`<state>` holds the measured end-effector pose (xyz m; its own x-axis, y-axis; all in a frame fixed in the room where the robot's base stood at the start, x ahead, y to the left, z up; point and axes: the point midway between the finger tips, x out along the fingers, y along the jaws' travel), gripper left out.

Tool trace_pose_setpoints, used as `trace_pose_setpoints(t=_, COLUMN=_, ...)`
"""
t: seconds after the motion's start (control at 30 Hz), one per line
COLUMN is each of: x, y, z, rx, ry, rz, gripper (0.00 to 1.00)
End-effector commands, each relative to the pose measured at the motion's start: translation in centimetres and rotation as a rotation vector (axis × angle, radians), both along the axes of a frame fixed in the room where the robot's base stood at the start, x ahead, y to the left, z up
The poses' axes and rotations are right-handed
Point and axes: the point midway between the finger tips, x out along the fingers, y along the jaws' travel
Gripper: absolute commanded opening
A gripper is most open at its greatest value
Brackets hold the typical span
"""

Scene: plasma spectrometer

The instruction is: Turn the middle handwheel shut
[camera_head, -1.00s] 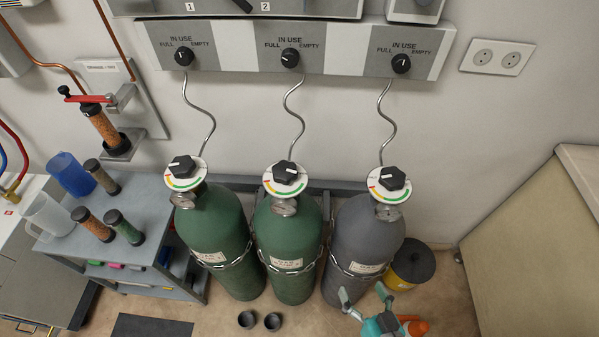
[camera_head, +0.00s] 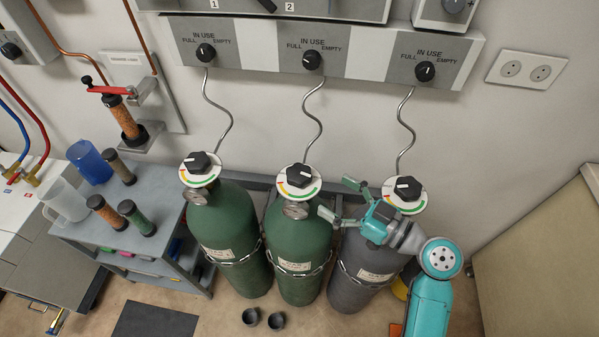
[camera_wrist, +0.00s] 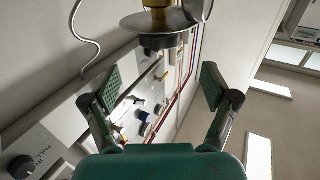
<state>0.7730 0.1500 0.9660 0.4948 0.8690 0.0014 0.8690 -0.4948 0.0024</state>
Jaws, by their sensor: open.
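The middle handwheel (camera_head: 300,175) is a black knob on a white disc with a coloured arc, on top of the middle green cylinder (camera_head: 300,240). A pale mark shows on the knob. My gripper (camera_head: 335,198) is open, just right of this handwheel and apart from it, in front of the grey cylinder (camera_head: 362,278). In the wrist view my open fingers (camera_wrist: 160,88) stand wide apart with nothing between them. A round metal disc with a brass stem (camera_wrist: 160,22) shows beyond them at the top; I cannot tell which handwheel it belongs to.
The left handwheel (camera_head: 200,167) and right handwheel (camera_head: 403,193) flank the middle one; the right one is close behind my wrist. Curved metal tubes rise to the wall panel (camera_head: 330,50). A grey cart (camera_head: 165,205) with bottles and jugs stands left. Two black cups (camera_head: 250,317) lie on the floor.

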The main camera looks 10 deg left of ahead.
Motion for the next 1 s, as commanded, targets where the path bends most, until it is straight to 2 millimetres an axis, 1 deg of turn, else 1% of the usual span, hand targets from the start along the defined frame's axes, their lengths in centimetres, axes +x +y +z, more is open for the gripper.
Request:
trace_pose_setpoints(t=0.3, x=2.5, y=4.6, z=0.0, rx=0.0, ry=0.001, rz=0.002, gripper=0.86)
trace_pose_setpoints(t=0.5, x=4.0, y=7.2, z=-0.1, rx=0.001, ry=0.003, rz=0.0, gripper=0.86)
trace_pose_setpoints(t=0.7, x=4.8, y=8.4, z=-0.1, rx=0.001, ry=0.002, rz=-0.002, gripper=0.86)
trace_pose_setpoints(t=1.0, x=4.9, y=8.6, z=-0.1, rx=0.001, ry=0.003, rz=-0.003, gripper=0.86)
